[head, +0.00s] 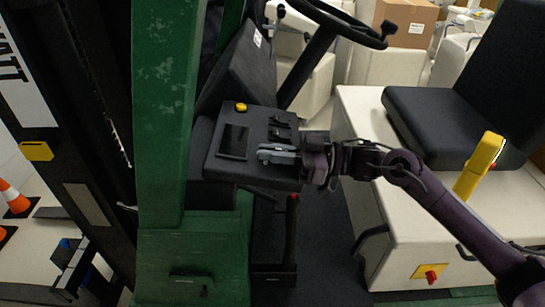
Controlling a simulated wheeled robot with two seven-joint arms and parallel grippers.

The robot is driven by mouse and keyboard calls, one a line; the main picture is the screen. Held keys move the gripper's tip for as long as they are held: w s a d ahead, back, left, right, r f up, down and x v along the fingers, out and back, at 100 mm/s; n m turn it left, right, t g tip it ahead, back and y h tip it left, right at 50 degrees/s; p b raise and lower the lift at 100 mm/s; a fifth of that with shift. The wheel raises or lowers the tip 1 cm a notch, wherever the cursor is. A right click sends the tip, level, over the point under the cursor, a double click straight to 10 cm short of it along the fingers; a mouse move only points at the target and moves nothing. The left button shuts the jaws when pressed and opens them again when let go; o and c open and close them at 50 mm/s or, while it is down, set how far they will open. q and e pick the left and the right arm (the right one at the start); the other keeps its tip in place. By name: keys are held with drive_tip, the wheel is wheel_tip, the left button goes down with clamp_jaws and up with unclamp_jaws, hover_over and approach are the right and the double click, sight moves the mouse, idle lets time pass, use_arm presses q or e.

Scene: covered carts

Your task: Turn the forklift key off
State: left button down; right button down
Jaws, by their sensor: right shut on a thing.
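The forklift's black control panel (222,168) is left of the picture's middle, below the steering wheel. It carries a yellow button (241,107), a dark screen (234,141) and black switches (280,121). My right gripper (264,153) reaches in from the right, low over the panel's right part, just right of the screen. Its grey fingers are shut on the forklift key, which they hide almost wholly. I cannot tell the key's turn angle. My left gripper is not in view.
The steering wheel (345,22) and its column stand above the panel. A green mast post (165,100) rises on the left. A red-tipped lever (292,230) stands below the panel. The black seat (432,120) and a yellow part (478,165) are at right.

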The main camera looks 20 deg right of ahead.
drive_tip(key=shift+n+g, duration=0.3)
drive_tip(key=c, duration=1.6)
unclamp_jaws()
drive_tip(key=shift+a, duration=0.1)
drive_tip(key=shift+o, duration=0.2)
drive_tip(key=shift+s+d+f+b, duration=0.1)
drive_tip(key=shift+d+f+b, duration=0.1)
drive_tip(key=shift+d+b, duration=0.25)
drive_tip(key=b+v, duration=0.2)
drive_tip(key=v, duration=0.3)
drive_tip(key=shift+d+f, duration=0.1)
drive_tip(key=shift+d, duration=0.2)
drive_tip(key=shift+s+d, duration=0.25)
drive_tip(key=shift+d, duration=0.35)
